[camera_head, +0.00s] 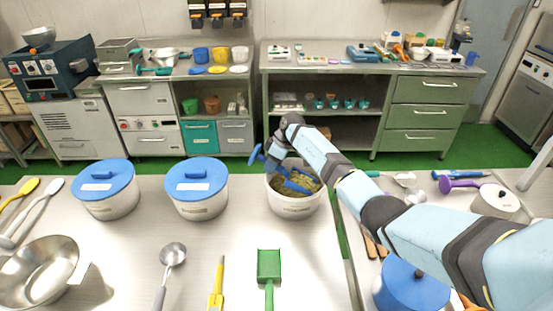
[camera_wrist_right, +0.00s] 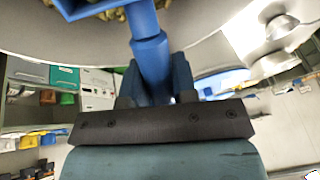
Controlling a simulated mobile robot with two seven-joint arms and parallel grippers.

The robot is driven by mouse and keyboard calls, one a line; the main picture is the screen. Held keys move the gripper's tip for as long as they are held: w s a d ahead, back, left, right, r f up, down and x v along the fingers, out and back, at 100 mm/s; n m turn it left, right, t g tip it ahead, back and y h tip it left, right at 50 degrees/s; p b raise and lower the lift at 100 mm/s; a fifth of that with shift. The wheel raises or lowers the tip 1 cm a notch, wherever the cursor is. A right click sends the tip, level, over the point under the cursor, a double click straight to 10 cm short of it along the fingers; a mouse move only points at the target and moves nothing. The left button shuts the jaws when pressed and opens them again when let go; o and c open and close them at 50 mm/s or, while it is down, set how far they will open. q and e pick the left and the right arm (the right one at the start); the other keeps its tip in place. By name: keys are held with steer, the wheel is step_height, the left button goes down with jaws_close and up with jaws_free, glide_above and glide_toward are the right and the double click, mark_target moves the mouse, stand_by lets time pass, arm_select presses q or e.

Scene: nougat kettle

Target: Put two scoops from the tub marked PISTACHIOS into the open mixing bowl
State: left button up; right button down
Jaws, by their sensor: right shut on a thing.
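An open white tub (camera_head: 294,208) with greenish-brown chunky contents stands at the centre of the table; its label is too small to read. My right gripper (camera_head: 274,150) is over this tub, shut on the handle of a blue scoop (camera_head: 299,186). The scoop's head is inside the tub, at the contents. In the right wrist view the scoop's blue handle (camera_wrist_right: 150,50) runs between my fingers toward the tub. The open steel mixing bowl (camera_head: 58,262) stands at the table's left front; its visible inside looks empty. My left gripper is not in view.
Two white tubs with blue lids (camera_head: 107,180) (camera_head: 196,183) stand left of the open tub. A green scoop (camera_head: 269,265), a yellow-handled tool (camera_head: 217,285) and a steel ladle (camera_head: 172,255) lie in front. Spoons (camera_head: 35,208) lie at the left edge. A side table with a blue lid (camera_head: 408,285) is right.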

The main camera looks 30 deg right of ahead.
mark_target(258, 148)
steer(key=shift+w+a+r+g+h, duration=0.55)
steer(key=shift+w+r+g+h, duration=0.05)
steer(key=shift+w, duration=0.1)
steer(key=shift+w+a+g+h+b, duration=0.25)
steer(key=shift+a+g+h+b, duration=0.05)
steer(key=shift+b, duration=0.25)
steer(key=shift+w+a+r+g+h+b, duration=0.3)
steer(key=shift+w+a+r+b, duration=0.05)
steer(key=shift+a+r+b, duration=0.1)
steer(key=shift+w+a+r+h, duration=0.1)
steer(key=shift+w+r+h, duration=0.05)
steer(key=shift+r, duration=0.3)
steer(key=shift+w+a+r+h, duration=0.1)
steer(key=shift+r+h, duration=0.05)
steer(key=shift+r, duration=0.3)
steer(key=shift+r+g+p, duration=0.3)
steer(key=shift+r+p, duration=0.25)
steer(key=shift+r, duration=0.25)
steer(key=shift+r+p, duration=0.35)
steer(key=shift+r, duration=0.3)
steer(key=shift+w+a+r+m, duration=0.15)
steer(key=shift+r+m, duration=0.15)
steer(key=shift+r, duration=0.25)
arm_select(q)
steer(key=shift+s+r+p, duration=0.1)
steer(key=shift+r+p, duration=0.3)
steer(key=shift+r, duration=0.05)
arm_select(e)
steer(key=shift+r, duration=0.3)
